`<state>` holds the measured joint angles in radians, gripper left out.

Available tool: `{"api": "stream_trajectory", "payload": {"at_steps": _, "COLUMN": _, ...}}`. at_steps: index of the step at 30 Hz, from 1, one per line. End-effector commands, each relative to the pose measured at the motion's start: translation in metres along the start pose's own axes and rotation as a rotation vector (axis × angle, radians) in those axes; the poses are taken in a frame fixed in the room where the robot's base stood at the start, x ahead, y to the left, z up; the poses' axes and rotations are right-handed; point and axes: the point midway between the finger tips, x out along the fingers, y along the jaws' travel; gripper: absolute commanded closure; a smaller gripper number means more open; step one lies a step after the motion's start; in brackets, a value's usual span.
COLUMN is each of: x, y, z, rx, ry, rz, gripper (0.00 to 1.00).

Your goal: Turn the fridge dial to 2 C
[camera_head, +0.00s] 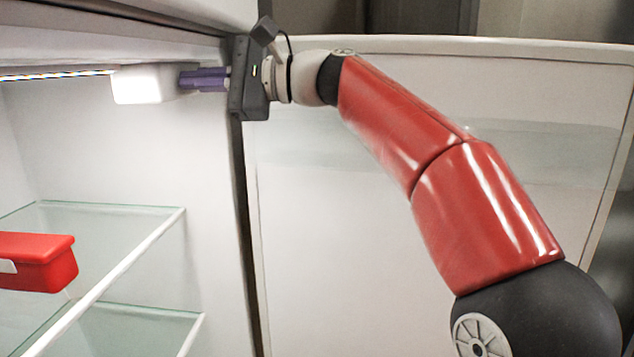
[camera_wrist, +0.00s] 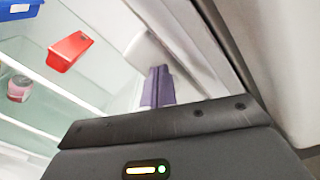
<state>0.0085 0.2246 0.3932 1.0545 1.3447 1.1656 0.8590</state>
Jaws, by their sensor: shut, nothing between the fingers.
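The open fridge fills the left of the head view. A white box-shaped housing (camera_head: 143,84) sits high on its inner wall, just under the ceiling light strip. No dial face or numbers can be made out on it. My gripper (camera_head: 183,79) has purple fingers that are shut and empty. Their tips are at the right end of the housing; I cannot tell whether they touch it. In the wrist view the shut fingers (camera_wrist: 158,72) point at the white housing (camera_wrist: 148,50), and they hide part of it.
The open fridge door (camera_head: 340,220) stands behind my arm at the right. Glass shelves (camera_head: 110,215) lie below the housing. A red container (camera_head: 45,265) is on a shelf at the left. The wrist view also shows a blue container (camera_wrist: 18,8) and a pinkish jar (camera_wrist: 19,90).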

Motion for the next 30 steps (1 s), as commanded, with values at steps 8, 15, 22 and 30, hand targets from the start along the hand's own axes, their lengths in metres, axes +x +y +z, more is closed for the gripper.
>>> {"api": "stream_trajectory", "payload": {"at_steps": 8, "x": -0.0002, "y": -0.0008, "z": -0.0033, "rx": 0.0, "ry": 0.002, "rz": -0.001, "gripper": 1.0}}
{"api": "stream_trajectory", "payload": {"at_steps": 15, "x": -0.0005, "y": -0.0019, "z": -0.0039, "rx": 0.002, "ry": 0.004, "rz": -0.001, "gripper": 1.0}}
{"api": "stream_trajectory", "payload": {"at_steps": 22, "x": -0.0006, "y": -0.0057, "z": -0.0039, "rx": 0.001, "ry": 0.004, "rz": -0.002, "gripper": 1.0}}
{"api": "stream_trajectory", "payload": {"at_steps": 30, "x": -0.0007, "y": -0.0078, "z": -0.0027, "rx": 0.001, "ry": 0.005, "rz": -0.001, "gripper": 1.0}}
